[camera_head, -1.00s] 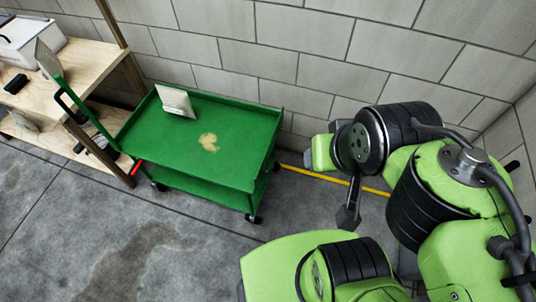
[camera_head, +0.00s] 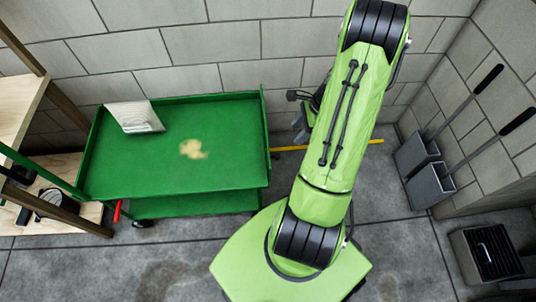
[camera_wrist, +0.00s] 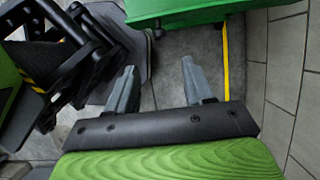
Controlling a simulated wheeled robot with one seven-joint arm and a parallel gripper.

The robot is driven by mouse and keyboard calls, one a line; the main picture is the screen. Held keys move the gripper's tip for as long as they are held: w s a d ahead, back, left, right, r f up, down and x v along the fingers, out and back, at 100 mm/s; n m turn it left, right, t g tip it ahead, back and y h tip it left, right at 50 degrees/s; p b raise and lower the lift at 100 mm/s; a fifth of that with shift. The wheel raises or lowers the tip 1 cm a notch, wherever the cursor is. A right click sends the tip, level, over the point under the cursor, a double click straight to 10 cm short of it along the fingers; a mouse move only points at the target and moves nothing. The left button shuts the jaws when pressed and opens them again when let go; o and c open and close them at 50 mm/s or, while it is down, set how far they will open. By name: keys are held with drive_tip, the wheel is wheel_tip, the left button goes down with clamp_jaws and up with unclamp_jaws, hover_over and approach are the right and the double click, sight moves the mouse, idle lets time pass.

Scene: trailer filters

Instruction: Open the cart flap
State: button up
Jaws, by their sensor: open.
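The green cart (camera_head: 235,160) stands against the wall in the left half of the head view. Its right end (camera_head: 265,130) has an upright green edge panel; I cannot tell for sure whether this is the flap. My gripper (camera_head: 303,118) is just right of that end, partly hidden behind my arm. In the wrist view my gripper (camera_wrist: 158,66) has its two grey fingers apart with nothing between them. The underside or edge of the green cart (camera_wrist: 185,12) crosses the top of that view, beyond the fingertips and apart from them.
A white box-like item (camera_head: 135,117) lies on the cart top. A wooden shelf (camera_head: 18,95) is close on the cart's left. Two long-handled grey dustpans (camera_head: 432,185) and a dark bin (camera_head: 485,255) stand at the right wall. Floor in front of the cart is clear.

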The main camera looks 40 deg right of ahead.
drive_tip(key=b+x, duration=0.5)
drive_tip(key=x, duration=0.9)
drive_tip(key=shift+f, duration=0.4)
drive_tip(key=shift+a, duration=0.1)
clamp_jaws()
